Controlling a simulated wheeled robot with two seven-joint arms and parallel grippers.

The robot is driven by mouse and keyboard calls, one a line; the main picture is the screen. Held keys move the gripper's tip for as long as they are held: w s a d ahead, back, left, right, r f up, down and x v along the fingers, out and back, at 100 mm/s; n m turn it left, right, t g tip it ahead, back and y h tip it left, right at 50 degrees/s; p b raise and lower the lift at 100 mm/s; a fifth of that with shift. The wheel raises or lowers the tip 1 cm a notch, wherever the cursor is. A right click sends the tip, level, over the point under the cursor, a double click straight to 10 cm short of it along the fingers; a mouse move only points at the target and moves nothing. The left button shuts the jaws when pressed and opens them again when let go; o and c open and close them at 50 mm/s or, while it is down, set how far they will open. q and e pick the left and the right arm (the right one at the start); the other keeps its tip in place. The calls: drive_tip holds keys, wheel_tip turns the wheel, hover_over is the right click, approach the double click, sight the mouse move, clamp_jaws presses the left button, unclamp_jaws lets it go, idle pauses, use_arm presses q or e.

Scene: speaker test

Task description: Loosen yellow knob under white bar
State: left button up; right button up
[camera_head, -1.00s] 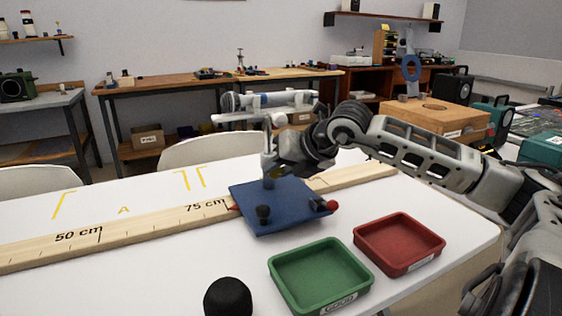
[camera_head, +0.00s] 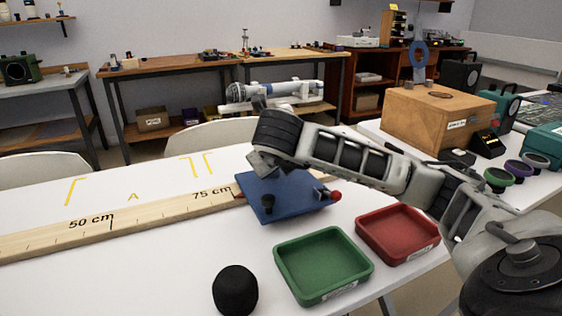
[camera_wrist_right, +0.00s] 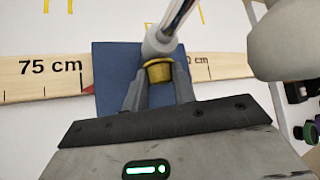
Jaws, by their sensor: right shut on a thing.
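The yellow knob (camera_wrist_right: 158,71) shows in the wrist view between the two fingers of my right gripper (camera_wrist_right: 160,76), which is shut on it. A pale, shiny rod end (camera_wrist_right: 160,42) stands right beside the knob. In the head view the white bar (camera_head: 285,89) lies roughly level above the blue base plate (camera_head: 290,210). There my right wrist hides the knob and most of the upright. The blue plate (camera_wrist_right: 112,65) also shows beneath the gripper in the wrist view. My left gripper is not in view.
A wooden ruler (camera_head: 150,211) runs along the white table, partly under the plate. A green tray (camera_head: 323,288), a red tray (camera_head: 397,258) and a black foam ball (camera_head: 235,290) are nearer.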

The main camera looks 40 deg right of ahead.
drive_tip(key=shift+a+f+n+h+b, duration=0.15)
drive_tip(key=shift+f+n+h+b, duration=0.2)
drive_tip(key=shift+h+b, duration=0.35)
drive_tip(key=shift+w+b, duration=0.1)
drive_tip(key=shift+b, duration=0.45)
drive_tip(key=shift+n+h+b, duration=0.35)
drive_tip(key=shift+h+b, duration=0.05)
drive_tip(key=shift+b, duration=0.25)
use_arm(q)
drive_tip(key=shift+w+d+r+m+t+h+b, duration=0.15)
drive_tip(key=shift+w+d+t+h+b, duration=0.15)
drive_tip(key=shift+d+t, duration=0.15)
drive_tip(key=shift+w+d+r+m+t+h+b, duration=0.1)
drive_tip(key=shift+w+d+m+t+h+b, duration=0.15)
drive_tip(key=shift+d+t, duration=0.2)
use_arm(e)
drive_tip(key=shift+r+h, duration=0.1)
drive_tip(key=shift+h, duration=0.3)
drive_tip(key=o, duration=1)
